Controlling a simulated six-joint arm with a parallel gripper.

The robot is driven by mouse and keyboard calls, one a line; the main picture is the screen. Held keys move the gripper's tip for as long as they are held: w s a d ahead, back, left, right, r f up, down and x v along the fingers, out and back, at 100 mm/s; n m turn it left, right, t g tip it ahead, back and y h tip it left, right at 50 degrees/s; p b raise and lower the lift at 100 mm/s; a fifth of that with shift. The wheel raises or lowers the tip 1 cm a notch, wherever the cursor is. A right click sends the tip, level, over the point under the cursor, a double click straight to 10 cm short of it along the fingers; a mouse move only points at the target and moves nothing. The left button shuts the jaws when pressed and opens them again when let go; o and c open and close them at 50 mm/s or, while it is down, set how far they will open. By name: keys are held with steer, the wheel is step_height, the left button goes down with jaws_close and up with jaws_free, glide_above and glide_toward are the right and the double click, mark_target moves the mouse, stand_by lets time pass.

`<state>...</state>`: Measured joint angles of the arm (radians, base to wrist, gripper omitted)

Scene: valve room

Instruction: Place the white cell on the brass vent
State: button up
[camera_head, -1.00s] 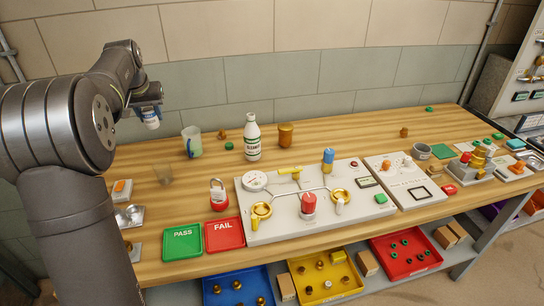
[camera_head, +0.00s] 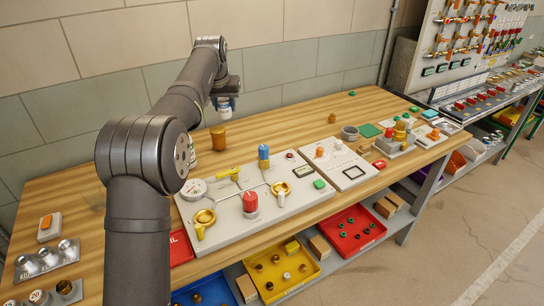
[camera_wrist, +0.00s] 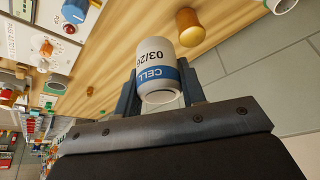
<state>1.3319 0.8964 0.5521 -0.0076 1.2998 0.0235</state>
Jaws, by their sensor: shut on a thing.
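My gripper (camera_head: 225,98) is shut on the white cell (camera_head: 226,105) and holds it in the air above the back of the bench. In the wrist view the white cell (camera_wrist: 157,62), with a blue band and printed lettering, sits between the fingers of my gripper (camera_wrist: 160,82). A plain brass cylinder (camera_head: 218,138) stands on the bench below and apart from the cell; it also shows in the wrist view (camera_wrist: 190,28). A stepped brass fitting (camera_head: 400,131) stands on a grey block at the right. I cannot tell which brass piece is the vent.
A grey valve panel (camera_head: 270,208) with a gauge, red knob (camera_head: 250,201) and blue-topped valve (camera_head: 263,153) fills the middle of the bench. A smaller panel (camera_head: 348,178) adjoins it. Bare wood (camera_head: 300,112) runs along the back. My arm hides part of the left side.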

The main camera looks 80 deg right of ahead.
steer(key=f, duration=0.7)
steer(key=s+f, duration=0.1)
steer(key=f, duration=1.3)
steer(key=shift+s+d, duration=0.3)
steer(key=shift+s, duration=0.05)
steer(key=shift+f, duration=0.2)
steer(key=o, duration=1)
steer(key=shift+o, duration=0.4)
steer(key=w+v, duration=0.1)
steer(key=v, duration=1.1)
steer(key=shift+s+r, duration=0.2)
steer(key=shift+s, duration=0.25)
